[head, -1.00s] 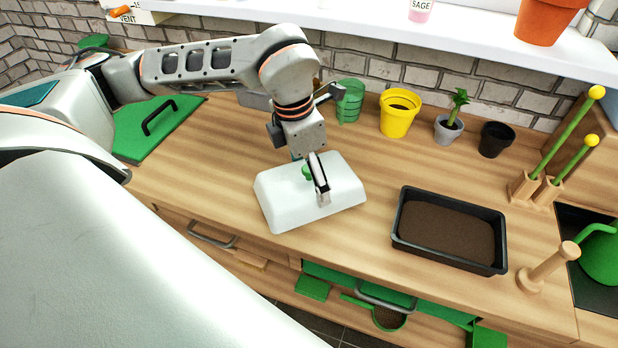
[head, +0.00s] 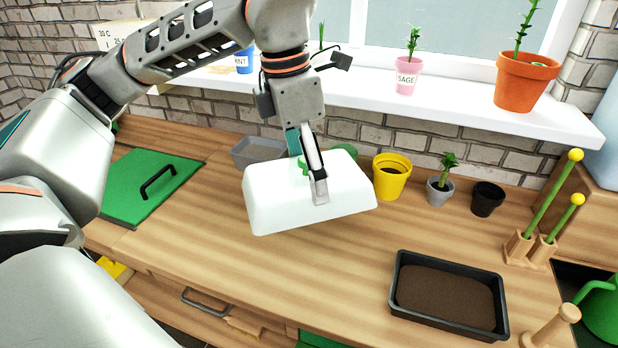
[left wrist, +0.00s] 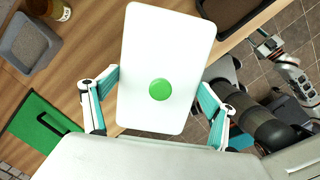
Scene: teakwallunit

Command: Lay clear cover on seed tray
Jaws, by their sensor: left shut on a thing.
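The cover (head: 275,200) is a white, opaque-looking shallow lid with a green knob (left wrist: 160,90). My left gripper (head: 313,182) is shut on it, with one finger against its near side. The left wrist view shows the fingers on opposite sides of the cover (left wrist: 165,40). The cover hangs above the counter, slightly tilted. The seed tray (head: 447,325), black and filled with brown soil, lies uncovered to the right and nearer. The head view does not show my right gripper. Part of my right arm (left wrist: 290,75) shows in the left wrist view, its gripper state unclear.
A yellow pot (head: 391,178), a small grey pot with a plant (head: 440,191) and a black pot (head: 487,199) stand along the back. A green board (head: 150,185) lies left. Counter between cover and tray is clear.

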